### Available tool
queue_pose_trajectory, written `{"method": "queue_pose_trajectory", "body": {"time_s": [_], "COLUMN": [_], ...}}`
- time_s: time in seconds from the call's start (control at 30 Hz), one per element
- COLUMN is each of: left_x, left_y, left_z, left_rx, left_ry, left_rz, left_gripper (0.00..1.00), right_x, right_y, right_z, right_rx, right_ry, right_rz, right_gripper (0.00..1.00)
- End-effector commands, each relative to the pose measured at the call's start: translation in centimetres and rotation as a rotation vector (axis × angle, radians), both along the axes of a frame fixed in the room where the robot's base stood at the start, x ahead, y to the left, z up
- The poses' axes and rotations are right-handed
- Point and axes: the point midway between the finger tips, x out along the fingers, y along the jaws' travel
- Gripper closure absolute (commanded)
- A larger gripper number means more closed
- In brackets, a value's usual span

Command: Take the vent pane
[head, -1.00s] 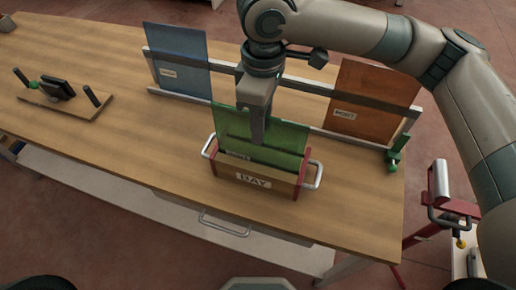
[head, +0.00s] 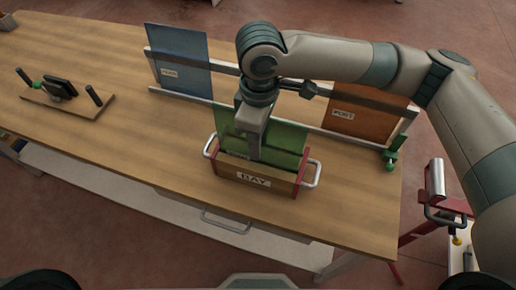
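A blue pane (head: 182,62) with an unreadable label and an orange pane (head: 365,98) labelled PORT stand in the rack behind. My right gripper (head: 247,152) points down at the green pane, over its left-middle part, with its tips low near the box. Whether its fingers are shut on the pane I cannot tell. My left gripper is not in view.
The metal rack (head: 312,131) runs along the back, with a green clamp (head: 391,157) at its right end. A wooden fixture with pegs (head: 66,101) sits at the left. A red stand with a roller (head: 437,182) is beyond the right edge. The table's left-middle is clear.

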Motion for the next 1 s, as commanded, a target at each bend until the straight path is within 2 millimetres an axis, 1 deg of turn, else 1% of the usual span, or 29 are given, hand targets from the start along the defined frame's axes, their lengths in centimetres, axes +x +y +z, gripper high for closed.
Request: {"method": "queue_pose_trajectory", "body": {"time_s": [0.03,0.07,0.1,0.13,0.17,1.0], "left_x": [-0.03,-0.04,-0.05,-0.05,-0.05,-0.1], "left_y": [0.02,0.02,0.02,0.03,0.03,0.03], "left_z": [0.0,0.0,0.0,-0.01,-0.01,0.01], "left_rx": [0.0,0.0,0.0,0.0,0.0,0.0], "left_ry": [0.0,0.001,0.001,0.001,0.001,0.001], "left_rz": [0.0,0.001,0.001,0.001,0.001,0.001], "left_gripper": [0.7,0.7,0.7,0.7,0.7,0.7], "right_x": [0.01,0.01,0.01,0.01,0.01,0.01], "right_y": [0.0,0.0,0.0,0.0,0.0,0.0], "right_z": [0.01,0.02,0.02,0.02,0.02,0.05], "right_rx": [0.0,0.0,0.0,0.0,0.0,0.0], "right_ry": [0.0,0.0,0.0,0.0,0.0,0.0], "right_rz": [0.0,0.0,0.0,0.0,0.0,0.0], "right_gripper": [0.74,0.79,0.89,0.96,1.0,1.0]}}
